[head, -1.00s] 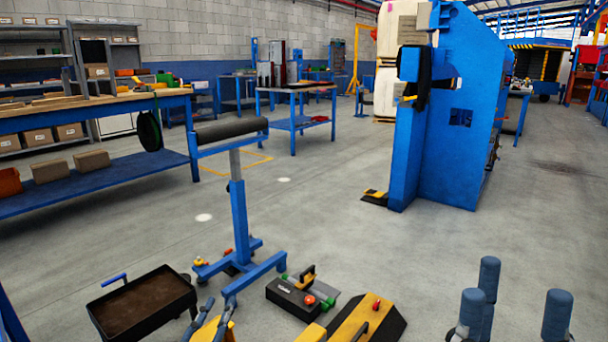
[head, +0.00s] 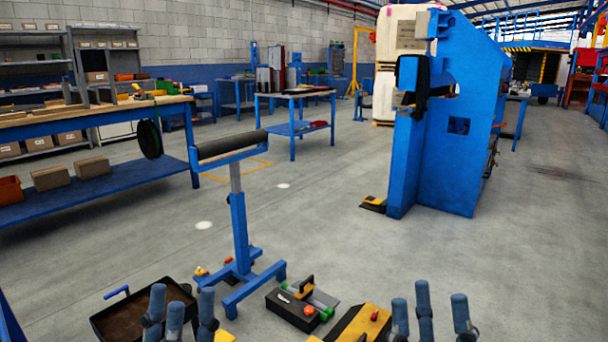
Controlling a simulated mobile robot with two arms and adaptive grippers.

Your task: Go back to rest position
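My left gripper (head: 181,312) stands at the bottom of the head view, left of the middle. Its blue-grey fingers point up and are spread apart, with nothing between them. It overlaps the right side of a dark tray (head: 118,322) in the picture. My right gripper (head: 431,312) stands at the bottom right, with its fingers also up, apart and empty. Bare floor lies behind it. The palms and wrists of both grippers are mostly cut off by the lower picture edge.
A blue roller stand (head: 240,225) rises ahead of the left gripper. A black box (head: 291,312) and a yellow-black block (head: 350,325) lie between the grippers. A large blue machine (head: 455,165) stands farther back. A workbench (head: 95,112) is at left. Floor at right is clear.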

